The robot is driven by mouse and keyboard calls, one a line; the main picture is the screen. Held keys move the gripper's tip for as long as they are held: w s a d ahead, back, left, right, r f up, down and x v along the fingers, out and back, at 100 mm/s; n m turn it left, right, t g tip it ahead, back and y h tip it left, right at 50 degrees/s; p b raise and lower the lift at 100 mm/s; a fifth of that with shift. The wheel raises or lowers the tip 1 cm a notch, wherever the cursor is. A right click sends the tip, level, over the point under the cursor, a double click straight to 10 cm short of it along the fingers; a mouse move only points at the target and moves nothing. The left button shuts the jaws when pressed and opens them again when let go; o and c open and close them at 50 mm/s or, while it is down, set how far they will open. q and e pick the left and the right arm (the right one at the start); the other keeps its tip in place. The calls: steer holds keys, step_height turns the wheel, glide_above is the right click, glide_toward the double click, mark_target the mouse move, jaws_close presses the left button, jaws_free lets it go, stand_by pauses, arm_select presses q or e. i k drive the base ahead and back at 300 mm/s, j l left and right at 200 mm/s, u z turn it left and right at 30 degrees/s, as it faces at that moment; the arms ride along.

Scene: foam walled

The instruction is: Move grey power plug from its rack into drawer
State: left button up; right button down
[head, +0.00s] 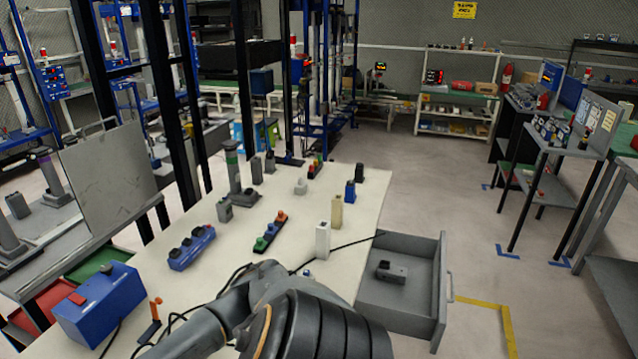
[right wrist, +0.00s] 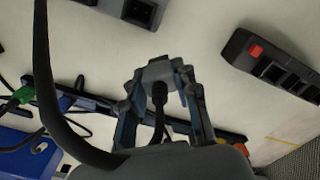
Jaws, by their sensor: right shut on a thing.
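In the right wrist view, my right gripper (right wrist: 160,80) is shut on the grey power plug (right wrist: 156,70), a small grey block between the fingertips. A black cable runs from the plug back toward my wrist. A dark rail (right wrist: 70,92), likely the rack, passes below the fingers. In the head view my arm covers the lower middle, and I cannot make out the gripper or plug. The grey drawer (head: 427,304) stands open at the table's right edge, with a small dark grey item (head: 391,271) inside. My left gripper is not in view.
The white table (head: 330,190) holds a blue socket block (head: 191,247), a rack of coloured plugs (head: 270,231), a white upright block (head: 322,239) and a blue box (head: 98,305). A dark power strip (right wrist: 272,67) shows in the right wrist view. Drawer space around the item is free.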

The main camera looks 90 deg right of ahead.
mark_target(385, 304)
steer(key=k+u, duration=0.65)
steer(key=u, duration=0.15)
steer(key=k+l+u, duration=0.15)
steer(key=k+u, duration=0.15)
steer(key=k, duration=0.65)
steer(key=k+l+z, duration=0.25)
steer(key=z, duration=0.15)
steer(key=k+l+z, duration=0.2)
steer(key=l+z, duration=0.2)
steer(key=k+l+z, duration=0.15)
steer(key=l+z, duration=0.3)
steer(key=k+l+z, duration=0.1)
steer(key=l+z, duration=0.3)
steer(key=j, duration=0.05)
